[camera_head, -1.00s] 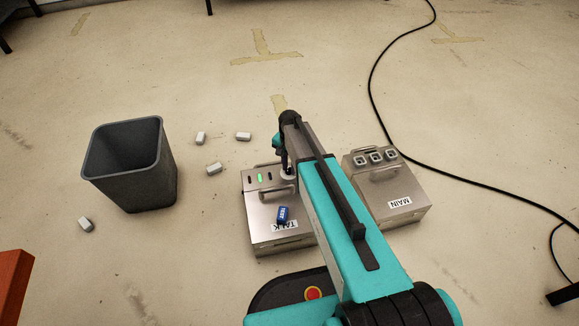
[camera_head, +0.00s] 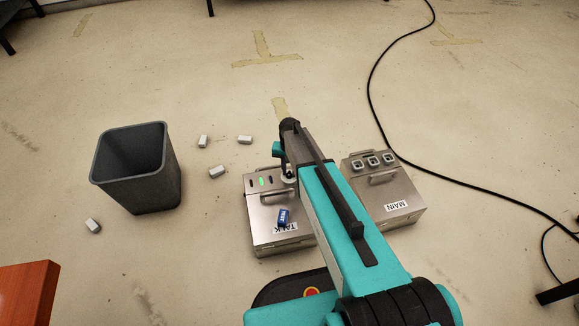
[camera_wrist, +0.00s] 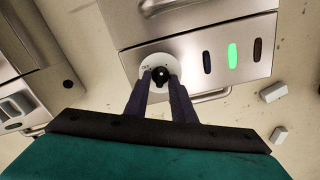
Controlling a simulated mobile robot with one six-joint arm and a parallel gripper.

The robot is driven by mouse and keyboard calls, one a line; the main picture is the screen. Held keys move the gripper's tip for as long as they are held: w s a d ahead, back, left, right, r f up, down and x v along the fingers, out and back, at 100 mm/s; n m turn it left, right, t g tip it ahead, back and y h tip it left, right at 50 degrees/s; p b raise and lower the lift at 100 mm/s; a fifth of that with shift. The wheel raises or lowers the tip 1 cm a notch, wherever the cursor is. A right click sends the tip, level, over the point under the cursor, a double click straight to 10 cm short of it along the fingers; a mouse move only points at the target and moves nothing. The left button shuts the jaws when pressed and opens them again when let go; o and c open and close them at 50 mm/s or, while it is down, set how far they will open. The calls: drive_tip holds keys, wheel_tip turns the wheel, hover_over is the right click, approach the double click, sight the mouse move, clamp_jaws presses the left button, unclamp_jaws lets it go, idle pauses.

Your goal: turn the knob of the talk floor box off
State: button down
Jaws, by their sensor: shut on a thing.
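The talk floor box (camera_head: 262,214) is a steel case labelled TALK on the floor, left of the lower part of my arm. Its knob (camera_wrist: 161,76) is small and black on a round white dial (camera_wrist: 146,66) with OFF lettering at its left. My gripper (camera_wrist: 160,80) is shut on the knob, one finger on each side. A green light (camera_wrist: 232,56) glows between two dark ones on the same panel; it also shows in the head view (camera_head: 266,182). In the head view my arm hides most of the knob.
The MAIN box (camera_head: 385,190) stands close on the right. A grey bin (camera_head: 136,170) and several white blocks (camera_head: 217,171) are on the floor to the left. A black cable (camera_head: 378,110) runs across the right.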

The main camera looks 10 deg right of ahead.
drive_tip(key=n+p, duration=0.3)
drive_tip(key=shift+a+r, duration=0.1)
drive_tip(key=shift+r, duration=0.1)
drive_tip(key=n+p, duration=0.3)
drive_tip(key=shift+a+n, duration=0.1)
drive_tip(key=shift+n, duration=0.3)
drive_tip(key=n+p, duration=0.2)
drive_tip(key=n, duration=0.1)
drive_tip(key=shift+n, duration=0.3)
drive_tip(key=shift+a+f+n+p, duration=0.15)
drive_tip(key=shift+n+p, duration=0.55)
drive_tip(key=shift+n, duration=0.9)
drive_tip(key=c, duration=1.5)
unclamp_jaws()
drive_tip(key=shift+c, duration=0.2)
wheel_tip(320, 180, up, 14)
drive_tip(key=p, duration=0.2)
drive_tip(key=shift+f, duration=0.15)
